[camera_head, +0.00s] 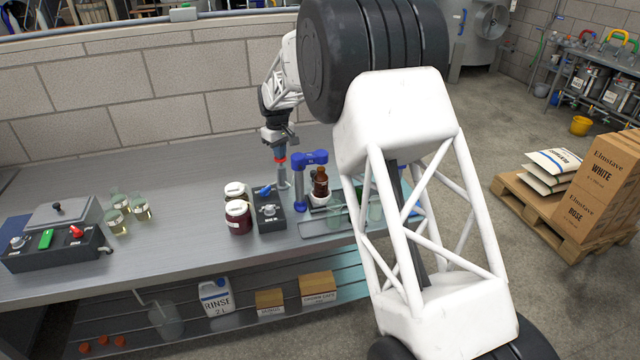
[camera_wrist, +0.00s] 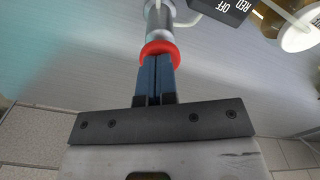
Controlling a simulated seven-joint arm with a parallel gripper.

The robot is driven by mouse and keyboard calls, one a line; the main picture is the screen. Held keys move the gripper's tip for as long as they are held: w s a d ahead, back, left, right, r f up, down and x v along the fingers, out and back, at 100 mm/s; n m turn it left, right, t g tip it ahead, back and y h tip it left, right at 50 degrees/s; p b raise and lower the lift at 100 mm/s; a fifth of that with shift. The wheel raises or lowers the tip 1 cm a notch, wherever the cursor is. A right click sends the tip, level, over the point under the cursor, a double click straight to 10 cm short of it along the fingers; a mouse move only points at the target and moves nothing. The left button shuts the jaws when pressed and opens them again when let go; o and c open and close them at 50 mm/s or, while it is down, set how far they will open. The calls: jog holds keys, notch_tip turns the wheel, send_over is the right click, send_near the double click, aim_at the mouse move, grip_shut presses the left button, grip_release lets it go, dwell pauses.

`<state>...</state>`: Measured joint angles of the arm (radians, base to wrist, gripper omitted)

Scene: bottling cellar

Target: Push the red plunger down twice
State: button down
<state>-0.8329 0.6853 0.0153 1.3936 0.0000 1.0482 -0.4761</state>
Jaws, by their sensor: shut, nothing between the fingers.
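The red plunger (camera_head: 281,160) shows as a small red ring atop a grey metal cylinder (camera_head: 283,180) at the back of the bench. In the wrist view the red plunger (camera_wrist: 160,47) is a round red collar straight ahead of the fingers. My gripper (camera_head: 279,153) is directly above it, pointing down. In the wrist view my gripper (camera_wrist: 157,62) has its blue fingers closed together with nothing between them. The tips overlap the red collar and look to be at or on it. Whether they touch, and how far down the plunger is, I cannot tell.
A dark control box (camera_head: 270,215), two lidded jars (camera_head: 238,217) and a blue stand (camera_head: 301,185) with a brown bottle (camera_head: 321,182) stand close in front and right. Flasks (camera_head: 118,214) and another control box (camera_head: 55,250) are at left. The bench between is clear.

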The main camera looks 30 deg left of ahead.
jog(key=shift+r, duration=1.5)
jog(key=shift+f, duration=2.1)
dwell(0.6)
jog(key=shift+r, duration=2.1)
jog(key=shift+r, duration=0.15)
jog(key=shift+r, duration=2.4)
jog(key=shift+d, duration=0.1)
